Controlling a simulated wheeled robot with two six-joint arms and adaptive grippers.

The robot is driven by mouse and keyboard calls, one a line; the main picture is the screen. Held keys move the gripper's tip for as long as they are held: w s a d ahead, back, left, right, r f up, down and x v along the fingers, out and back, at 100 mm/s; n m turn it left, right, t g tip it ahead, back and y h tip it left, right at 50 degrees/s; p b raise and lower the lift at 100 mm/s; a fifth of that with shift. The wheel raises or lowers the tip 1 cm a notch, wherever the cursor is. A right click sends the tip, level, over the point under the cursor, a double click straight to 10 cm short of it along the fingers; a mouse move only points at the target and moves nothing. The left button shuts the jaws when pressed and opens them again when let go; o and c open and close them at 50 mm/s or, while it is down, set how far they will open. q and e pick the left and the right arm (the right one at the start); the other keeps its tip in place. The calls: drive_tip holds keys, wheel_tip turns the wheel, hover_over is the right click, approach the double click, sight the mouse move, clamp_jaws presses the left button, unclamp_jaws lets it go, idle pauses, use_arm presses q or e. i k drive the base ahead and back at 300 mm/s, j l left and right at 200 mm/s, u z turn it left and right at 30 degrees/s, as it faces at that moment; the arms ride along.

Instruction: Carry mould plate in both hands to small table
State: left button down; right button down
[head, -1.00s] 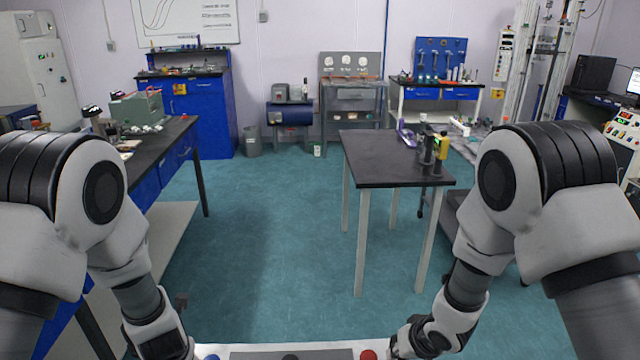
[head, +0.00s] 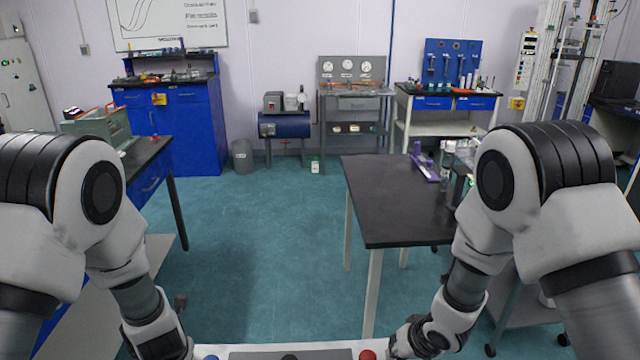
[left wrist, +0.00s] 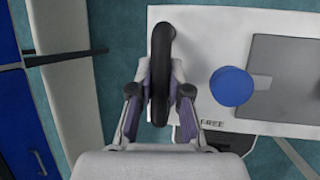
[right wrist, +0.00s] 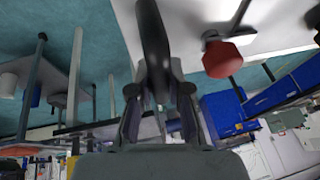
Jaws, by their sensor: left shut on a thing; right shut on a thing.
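The mould plate (head: 235,347) is white with a grey centre, a blue knob and a red knob. Only its far edge shows at the bottom of the head view. In the left wrist view, my left gripper (left wrist: 160,92) is shut on a black handle at the end of the plate (left wrist: 215,30) near the blue knob. In the right wrist view, my right gripper (right wrist: 160,90) is shut on the other black handle, near the red knob. The small table (head: 385,205), with black top and pale legs, stands ahead to the right of the plate.
A purple item (head: 424,164) and small devices stand on the table's right side, partly behind my right arm. A blue-fronted bench (head: 150,180) stands on the left. Teal floor (head: 270,220) is clear between bench and table. A grey bin (head: 243,155) stands at the back wall.

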sight(385, 197)
drive_tip(key=i, duration=1.5)
drive_tip(key=i+j+z, duration=0.1)
drive_tip(key=i, duration=1.35)
drive_tip(key=z, duration=0.45)
drive_tip(key=i+j+z, duration=0.1)
drive_tip(key=z, duration=0.35)
drive_tip(key=i+z, duration=0.1)
drive_tip(key=z, duration=0.4)
